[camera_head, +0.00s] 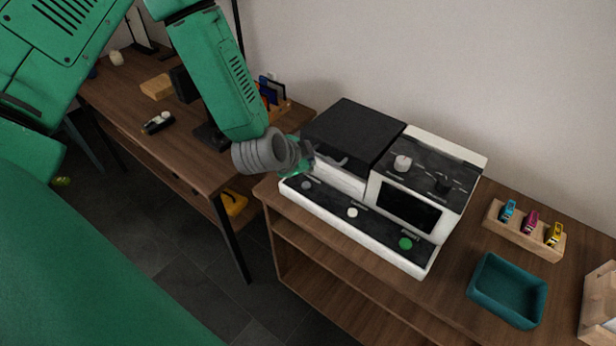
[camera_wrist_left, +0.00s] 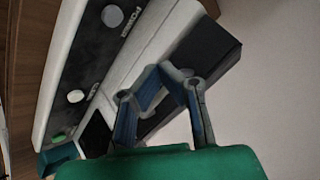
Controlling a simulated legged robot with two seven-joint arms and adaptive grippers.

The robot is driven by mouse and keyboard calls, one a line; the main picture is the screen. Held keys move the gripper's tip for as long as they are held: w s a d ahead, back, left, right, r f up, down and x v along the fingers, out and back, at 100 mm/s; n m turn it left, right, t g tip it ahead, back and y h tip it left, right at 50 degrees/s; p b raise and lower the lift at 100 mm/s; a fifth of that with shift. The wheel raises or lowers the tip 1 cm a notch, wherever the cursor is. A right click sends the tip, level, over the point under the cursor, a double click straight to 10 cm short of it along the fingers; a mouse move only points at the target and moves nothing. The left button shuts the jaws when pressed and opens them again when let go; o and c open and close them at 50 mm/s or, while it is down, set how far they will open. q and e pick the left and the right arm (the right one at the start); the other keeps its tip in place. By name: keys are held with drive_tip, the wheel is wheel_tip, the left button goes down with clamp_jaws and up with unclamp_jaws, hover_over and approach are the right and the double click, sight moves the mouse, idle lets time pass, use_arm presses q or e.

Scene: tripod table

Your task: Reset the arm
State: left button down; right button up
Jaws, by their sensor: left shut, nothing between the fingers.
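My left arm comes in from the upper left in the head view, green with a grey wrist. My left gripper (camera_head: 306,158) is at the left front of a white and black machine (camera_head: 352,130), close to its black-topped box; I cannot tell whether it touches. The left wrist view shows the fingers of the left gripper (camera_wrist_left: 165,80) in front of the machine's white face and dark box (camera_wrist_left: 205,50). The fingers appear shut with nothing between them. My right gripper is not in view.
The machine stands on a wooden table (camera_head: 460,290). To its right are a teal tray (camera_head: 482,305) and a wooden rack (camera_head: 520,238) with 3 small coloured cars. A wooden desk (camera_head: 120,95) with several items stands at the left, and a wall is behind.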

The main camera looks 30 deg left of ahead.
use_arm(q)
drive_tip(key=shift+a, duration=0.35)
drive_tip(key=shift+d, duration=0.1)
drive_tip(key=shift+n+g+h, duration=0.3)
drive_tip(key=shift+n+g, duration=0.4)
drive_tip(key=shift+g, duration=0.2)
drive_tip(key=s+f+b, duration=0.1)
drive_tip(key=s+f, duration=0.1)
drive_tip(key=s+d+f+b, duration=0.1)
drive_tip(key=s+f, duration=0.1)
drive_tip(key=s+d+f+b, duration=0.1)
drive_tip(key=s+f, duration=0.1)
drive_tip(key=shift+d+f, duration=0.2)
drive_tip(key=shift+f, duration=0.2)
drive_tip(key=s+f+n+g+b, duration=0.3)
drive_tip(key=s+f, duration=0.4)
drive_tip(key=s, duration=0.5)
drive_tip(key=s+f+n+g+b, duration=0.3)
drive_tip(key=s+f, duration=0.5)
drive_tip(key=s, duration=0.4)
drive_tip(key=shift+d+n+g+b, duration=0.4)
drive_tip(key=shift+b, duration=0.25)
